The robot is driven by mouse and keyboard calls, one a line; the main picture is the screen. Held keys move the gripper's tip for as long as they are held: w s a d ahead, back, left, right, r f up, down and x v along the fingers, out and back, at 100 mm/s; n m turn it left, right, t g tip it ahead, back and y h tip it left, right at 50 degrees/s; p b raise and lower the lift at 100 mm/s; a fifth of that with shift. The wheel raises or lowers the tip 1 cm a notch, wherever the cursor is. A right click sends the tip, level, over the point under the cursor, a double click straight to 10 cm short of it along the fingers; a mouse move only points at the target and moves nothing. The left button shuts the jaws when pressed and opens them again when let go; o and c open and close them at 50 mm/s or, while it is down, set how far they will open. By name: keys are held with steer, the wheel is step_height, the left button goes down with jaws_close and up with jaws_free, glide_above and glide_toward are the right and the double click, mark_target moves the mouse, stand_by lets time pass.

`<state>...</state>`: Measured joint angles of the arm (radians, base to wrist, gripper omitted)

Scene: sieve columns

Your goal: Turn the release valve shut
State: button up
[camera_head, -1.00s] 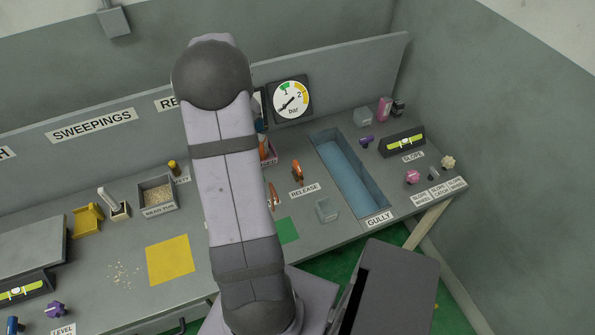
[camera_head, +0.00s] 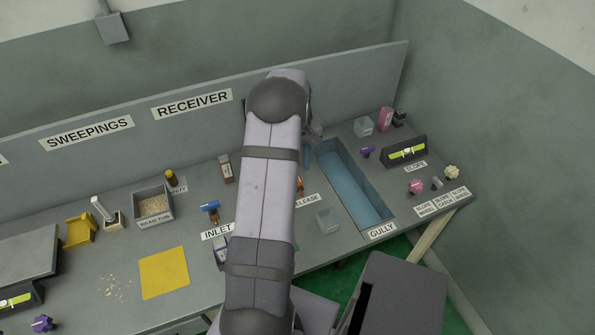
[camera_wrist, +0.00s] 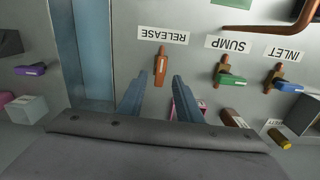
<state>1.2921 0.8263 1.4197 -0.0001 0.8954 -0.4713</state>
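The release valve has an orange lever handle (camera_wrist: 161,64), seen in the wrist view just below the upside-down RELEASE label (camera_wrist: 163,35). The lever runs nearly up and down in that picture. My gripper (camera_wrist: 159,82) is open and empty. Its two blue-grey fingers point toward the lever, and the lever's near end shows between the fingertips. The gap in height between fingers and lever cannot be told. In the head view only a sliver of the orange lever (camera_head: 300,184) shows beside my arm, which hides the rest.
The sump valve (camera_wrist: 229,80) with a green handle and the inlet valve (camera_wrist: 282,85) with a blue handle stand to the right in the wrist view. The blue gully (camera_head: 350,184) is right of the release valve in the head view. A clear container (camera_head: 328,220) stands nearby.

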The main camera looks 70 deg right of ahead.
steer(key=shift+f, duration=1.8)
jaws_close()
